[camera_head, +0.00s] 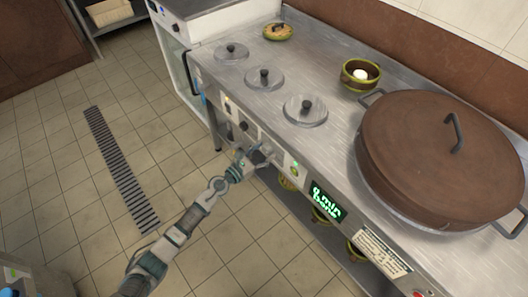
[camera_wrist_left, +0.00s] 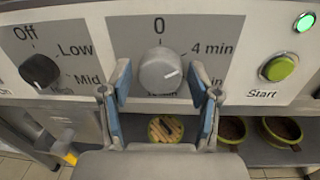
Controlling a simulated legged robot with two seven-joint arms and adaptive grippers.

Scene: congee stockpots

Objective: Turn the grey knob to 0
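The grey knob (camera_wrist_left: 158,70) sits on the stove's front panel, in the middle of the left wrist view. My left gripper (camera_wrist_left: 160,78) is open, with one finger at each side of the knob and apparent gaps between. In the head view the left gripper (camera_head: 250,160) is at the panel and largely covers the knob.
A black knob (camera_wrist_left: 39,71) marked Off, Low and Mid is left of it. A green Start button (camera_wrist_left: 279,68) with a lit lamp (camera_wrist_left: 304,22) is right. A green display (camera_head: 326,200), a large lidded brown pot (camera_head: 425,150) and a lower shelf with bowls (camera_wrist_left: 282,131) are nearby.

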